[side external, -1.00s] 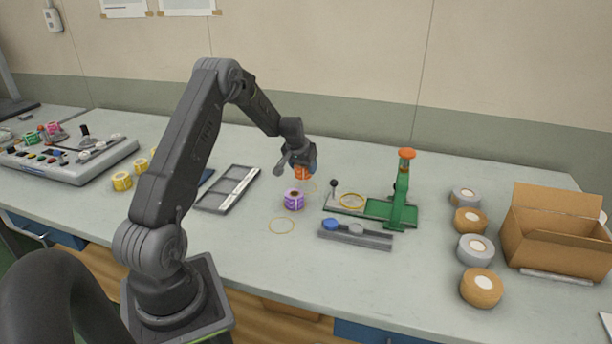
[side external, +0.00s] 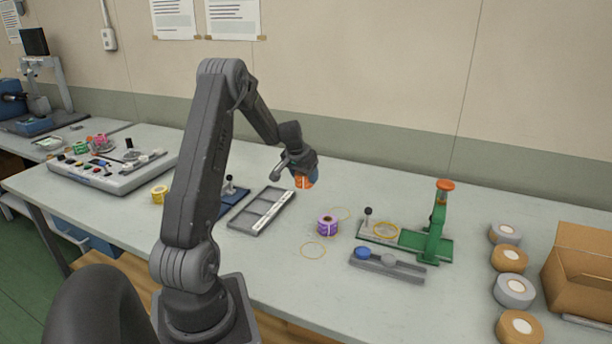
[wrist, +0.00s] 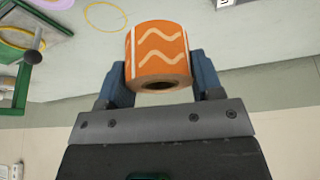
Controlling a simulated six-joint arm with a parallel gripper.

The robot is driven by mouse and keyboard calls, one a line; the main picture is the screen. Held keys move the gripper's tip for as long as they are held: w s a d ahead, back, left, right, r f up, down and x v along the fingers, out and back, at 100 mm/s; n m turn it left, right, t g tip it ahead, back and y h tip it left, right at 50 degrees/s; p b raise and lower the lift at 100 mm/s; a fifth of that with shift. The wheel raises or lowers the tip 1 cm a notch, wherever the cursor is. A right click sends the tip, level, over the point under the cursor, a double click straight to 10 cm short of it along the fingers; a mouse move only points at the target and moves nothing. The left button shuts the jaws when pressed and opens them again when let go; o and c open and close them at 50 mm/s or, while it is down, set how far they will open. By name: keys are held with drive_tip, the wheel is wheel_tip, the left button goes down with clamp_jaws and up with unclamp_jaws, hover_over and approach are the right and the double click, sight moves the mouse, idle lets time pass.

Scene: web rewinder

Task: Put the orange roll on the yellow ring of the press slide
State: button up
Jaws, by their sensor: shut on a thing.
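My gripper (side external: 304,172) is shut on the orange roll (side external: 305,182) and holds it up in the air, clear of the bench. In the wrist view the orange roll (wrist: 158,52), with pale wavy lines, sits between the two blue fingers. The green press (side external: 438,222) stands to the right of my gripper. Its slide carries the yellow ring (side external: 386,231), which lies flat and empty. The yellow ring (wrist: 18,32) also shows at the upper left of the wrist view.
A purple roll (side external: 327,226) stands on the bench between my gripper and the press, near thin ring outlines. A grey frame (side external: 263,211) lies to the left. Tape rolls (side external: 509,258) stand at right.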

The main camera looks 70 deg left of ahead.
drive_tip(key=shift+c, duration=1.1)
wheel_tip(320, 180, up, 5)
drive_tip(key=w+d+m+h, duration=0.3)
drive_tip(key=w+d+m, duration=0.6)
drive_tip(key=w+d, duration=1.05)
drive_tip(key=shift+t, duration=0.4)
drive_tip(key=shift+s+d+f, duration=0.1)
drive_tip(key=shift+s+f, duration=0.05)
drive_tip(key=shift+f, duration=3.05)
drive_tip(key=shift+s+f, duration=0.1)
drive_tip(key=shift+f, duration=3.05)
drive_tip(key=shift+f, duration=0.75)
